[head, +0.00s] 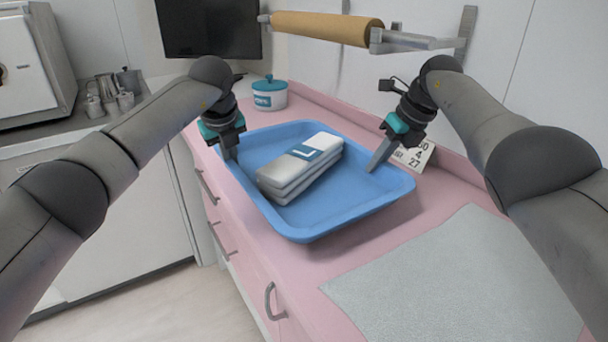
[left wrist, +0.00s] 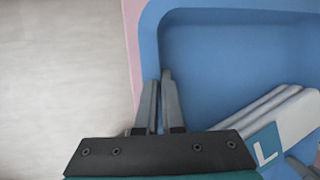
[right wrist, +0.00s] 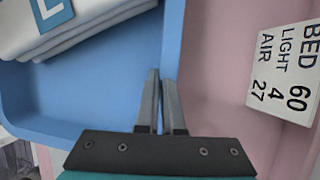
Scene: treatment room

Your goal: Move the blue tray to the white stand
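The blue tray (head: 335,218) lies on the pink counter, with a stack of folded white cloths (head: 300,168) bearing a blue "L" label inside it. My left gripper (head: 231,155) is at the tray's left rim; in the left wrist view its fingers (left wrist: 160,100) are close together with the tray wall between them. My right gripper (head: 380,157) is at the opposite rim; in the right wrist view its fingers (right wrist: 160,102) likewise pinch the tray wall. I cannot make out a white stand in any view.
The pink counter (head: 310,262) holds a grey mat (head: 460,285) in front right, a teal-lidded pot (head: 269,94) behind and a number card (head: 415,156) by the wall. A paper roll (head: 328,27) hangs above. Open floor (head: 170,305) lies at lower left.

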